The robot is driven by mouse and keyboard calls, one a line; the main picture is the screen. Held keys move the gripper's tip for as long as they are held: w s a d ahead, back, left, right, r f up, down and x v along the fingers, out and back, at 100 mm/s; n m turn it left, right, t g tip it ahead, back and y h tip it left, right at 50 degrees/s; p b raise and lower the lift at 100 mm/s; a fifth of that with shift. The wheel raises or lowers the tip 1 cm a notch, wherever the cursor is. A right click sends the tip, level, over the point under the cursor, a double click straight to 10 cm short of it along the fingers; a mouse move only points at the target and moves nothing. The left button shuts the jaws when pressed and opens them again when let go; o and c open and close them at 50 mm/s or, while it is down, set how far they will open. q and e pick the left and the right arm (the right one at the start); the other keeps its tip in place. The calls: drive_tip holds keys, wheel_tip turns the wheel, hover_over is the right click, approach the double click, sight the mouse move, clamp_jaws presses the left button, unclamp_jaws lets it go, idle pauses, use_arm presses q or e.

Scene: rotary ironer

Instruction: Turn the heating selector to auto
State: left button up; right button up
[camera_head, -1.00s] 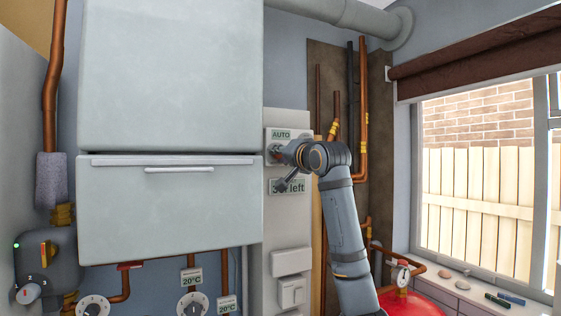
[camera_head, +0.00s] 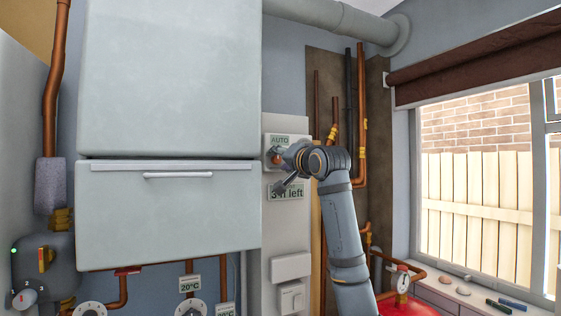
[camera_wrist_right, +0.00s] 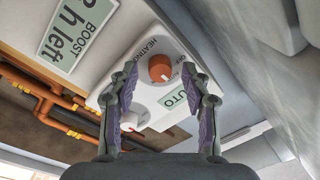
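The heating selector (camera_wrist_right: 160,68) is an orange round knob on a white control box (camera_wrist_right: 136,50), with HEATING lettering beside it in the right wrist view. My right gripper (camera_wrist_right: 160,78) is open, one finger on each side of the orange knob in the picture. I see no clear contact with the knob. In the head view my right gripper (camera_head: 286,160) is at the box and hides part of it. My left gripper is not in view.
A second, white knob (camera_wrist_right: 134,119) with a red mark sits on the same box. A BOOST display (camera_wrist_right: 75,32) reading "h left" is nearby. A large grey boiler casing (camera_head: 170,205) stands left of the box; copper pipes (camera_head: 360,110) run to the right.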

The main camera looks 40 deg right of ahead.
drive_tip(key=shift+f, duration=0.1)
drive_tip(key=shift+s+a, duration=0.1)
drive_tip(key=shift+s, duration=0.15)
drive_tip(key=v, duration=1.1)
drive_tip(key=shift+s, duration=0.2)
